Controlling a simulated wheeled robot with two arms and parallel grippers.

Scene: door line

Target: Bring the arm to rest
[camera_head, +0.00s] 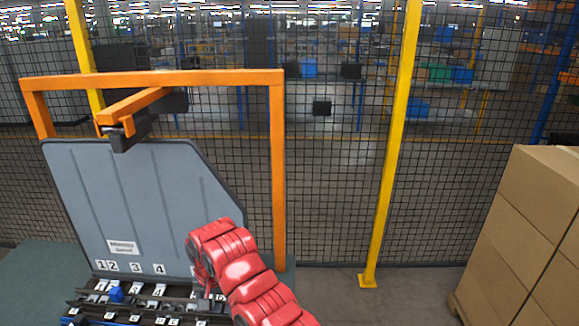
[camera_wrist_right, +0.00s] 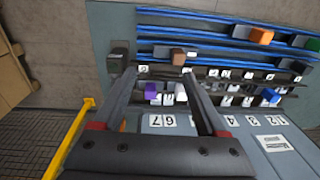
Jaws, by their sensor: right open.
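My right arm (camera_head: 243,268), red and segmented, reaches in from the bottom of the head view. Its gripper (camera_head: 206,284) is low in front of the grey door panel, mostly hidden by the arm. In the right wrist view the right gripper (camera_wrist_right: 157,76) has its two dark fingers spread apart. I cannot tell how far the fingertips are from the rack. My left gripper is in neither view.
The numbered grey panel (camera_head: 140,205) hangs in an orange frame (camera_head: 278,180). A rack below it holds a blue block (camera_head: 116,295); in the wrist view orange (camera_wrist_right: 261,36), brown (camera_wrist_right: 179,57) and purple (camera_wrist_right: 151,90) blocks show. Mesh fence stands behind, cartons (camera_head: 525,235) right.

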